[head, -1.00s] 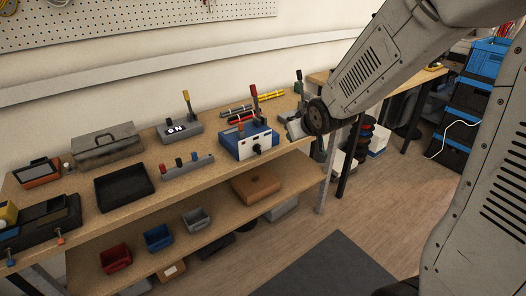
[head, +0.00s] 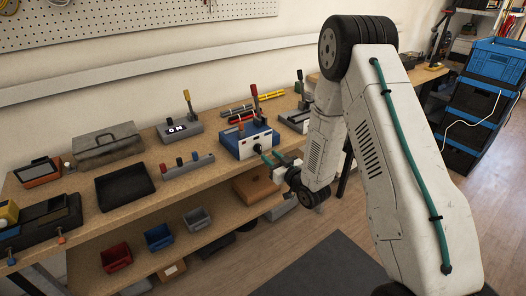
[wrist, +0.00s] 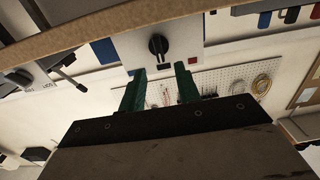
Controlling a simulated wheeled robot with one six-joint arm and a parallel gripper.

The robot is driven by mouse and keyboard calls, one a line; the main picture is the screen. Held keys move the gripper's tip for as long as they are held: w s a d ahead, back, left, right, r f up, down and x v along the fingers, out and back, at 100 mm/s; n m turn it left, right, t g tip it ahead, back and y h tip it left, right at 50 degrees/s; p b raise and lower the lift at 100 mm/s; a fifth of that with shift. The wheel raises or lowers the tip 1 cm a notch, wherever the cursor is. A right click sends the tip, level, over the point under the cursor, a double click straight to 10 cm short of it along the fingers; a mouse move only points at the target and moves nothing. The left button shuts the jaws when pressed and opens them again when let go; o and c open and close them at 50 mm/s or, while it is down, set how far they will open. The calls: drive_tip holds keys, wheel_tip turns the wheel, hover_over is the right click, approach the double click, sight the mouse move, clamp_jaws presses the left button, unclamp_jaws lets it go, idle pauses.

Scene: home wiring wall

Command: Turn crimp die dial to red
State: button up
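The crimp die dial (wrist: 158,45) is a round black knob on the white front panel (wrist: 190,35) of a blue box (head: 237,147) on the bench. In the wrist view a small red square (wrist: 193,63) shows on the panel to the dial's lower right. I cannot tell surely which mark the dial points to. My gripper (wrist: 160,70) has two green fingers, open, with a gap between them and nothing in it. In the head view my gripper (head: 268,156) is close in front of the panel, and its fingers partly hide the dial. I see no clear contact.
A lever with a red grip (head: 255,90) rises from the box. A grey block with knobs (head: 187,166) and an ON lever unit (head: 178,130) stand to its left. The bench edge runs just below the panel. A brown box (head: 255,185) is on the lower shelf.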

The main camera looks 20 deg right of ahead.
sight(261, 148)
drive_tip(key=shift+x, duration=2.8)
clamp_jaws()
